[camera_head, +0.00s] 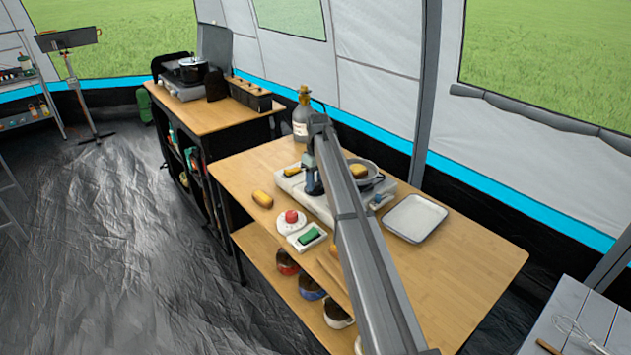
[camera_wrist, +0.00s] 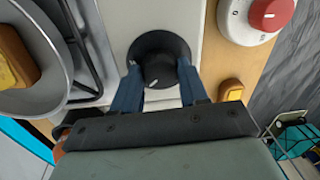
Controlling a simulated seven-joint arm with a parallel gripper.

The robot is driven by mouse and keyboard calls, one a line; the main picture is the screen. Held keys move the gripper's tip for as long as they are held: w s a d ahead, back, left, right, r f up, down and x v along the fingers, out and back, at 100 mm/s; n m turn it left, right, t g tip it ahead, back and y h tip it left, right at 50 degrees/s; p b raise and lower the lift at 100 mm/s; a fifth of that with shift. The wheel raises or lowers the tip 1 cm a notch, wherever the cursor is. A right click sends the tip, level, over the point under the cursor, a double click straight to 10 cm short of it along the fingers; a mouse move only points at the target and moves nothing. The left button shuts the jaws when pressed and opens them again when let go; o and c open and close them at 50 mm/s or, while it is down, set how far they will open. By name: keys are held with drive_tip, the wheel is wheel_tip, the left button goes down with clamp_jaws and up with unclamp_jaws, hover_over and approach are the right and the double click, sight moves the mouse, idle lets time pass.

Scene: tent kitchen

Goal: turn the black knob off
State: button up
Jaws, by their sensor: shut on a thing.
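The round black knob (camera_wrist: 158,48) sits on the pale stove (camera_wrist: 113,22) in the wrist view. A short white mark shows on the knob near its lower edge, toward my gripper. My gripper (camera_wrist: 157,82) has one blue finger on each side of the knob and is shut on it. In the head view my gripper (camera_head: 312,184) is low over the left part of the stove (camera_head: 319,207). The knob cannot be made out there behind my gripper and arm.
A pan (camera_head: 372,170) with a yellow block sits on the stove. The table's right end is clear.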

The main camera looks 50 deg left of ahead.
sight(318, 183)
drive_tip(key=m, duration=0.4)
drive_tip(key=shift+m, duration=1.8)
drive_tip(key=o, duration=1.1)
drive_tip(key=shift+c, duration=0.2)
drive_tip(key=shift+r, duration=0.1)
wheel_tip(318, 183, up, 14)
drive_tip(key=shift+w+d+f, duration=0.2)
drive_tip(key=shift+w+d, duration=0.1)
drive_tip(key=shift+w, duration=0.05)
